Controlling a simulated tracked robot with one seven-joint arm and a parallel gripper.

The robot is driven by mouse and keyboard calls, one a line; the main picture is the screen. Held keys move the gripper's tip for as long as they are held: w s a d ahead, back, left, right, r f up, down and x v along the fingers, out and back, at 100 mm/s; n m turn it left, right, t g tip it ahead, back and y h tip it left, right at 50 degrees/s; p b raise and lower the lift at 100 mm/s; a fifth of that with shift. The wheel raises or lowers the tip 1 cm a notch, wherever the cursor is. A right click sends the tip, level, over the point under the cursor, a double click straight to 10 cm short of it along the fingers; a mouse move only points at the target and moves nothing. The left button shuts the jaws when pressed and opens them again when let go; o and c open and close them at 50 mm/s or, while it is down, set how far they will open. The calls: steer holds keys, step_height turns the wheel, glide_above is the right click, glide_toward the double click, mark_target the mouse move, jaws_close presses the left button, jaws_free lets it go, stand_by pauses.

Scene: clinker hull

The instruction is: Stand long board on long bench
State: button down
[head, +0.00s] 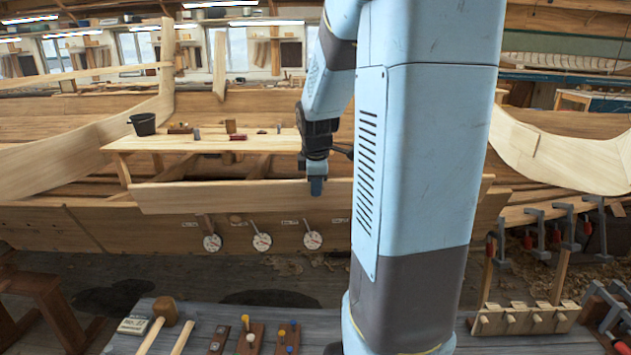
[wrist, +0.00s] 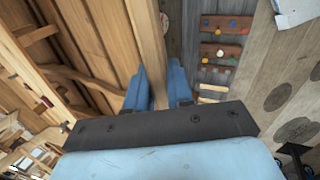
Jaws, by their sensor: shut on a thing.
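The long board (head: 230,197) is a pale plank held on its edge, roughly level, in front of the hull's near side. My gripper (head: 316,187) is shut on its upper edge from above. In the wrist view the board (wrist: 148,38) runs edge-on away between the blue fingers of my gripper (wrist: 158,88). A long wooden bench (head: 130,145) lies behind and above the board inside the hull. Small items stand on its top. My arm hides the bench's right end and part of the board's right half.
Three round dials (head: 262,241) hang on the hull below the board. A grey worktable (head: 205,312) with mallets and peg boards is in front. Clamps (head: 540,235) stand at the right.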

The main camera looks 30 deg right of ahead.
mark_target(317, 199)
steer(key=shift+s+a+f, duration=0.3)
steer(key=shift+s+a, duration=0.1)
steer(key=shift+s, duration=0.35)
steer(key=shift+s+a+f, duration=0.25)
steer(key=shift+s+a, duration=0.15)
steer(key=shift+s, duration=0.3)
steer(key=shift+s+a+f, duration=0.3)
steer(key=shift+s+a, duration=0.1)
steer(key=shift+s, duration=0.35)
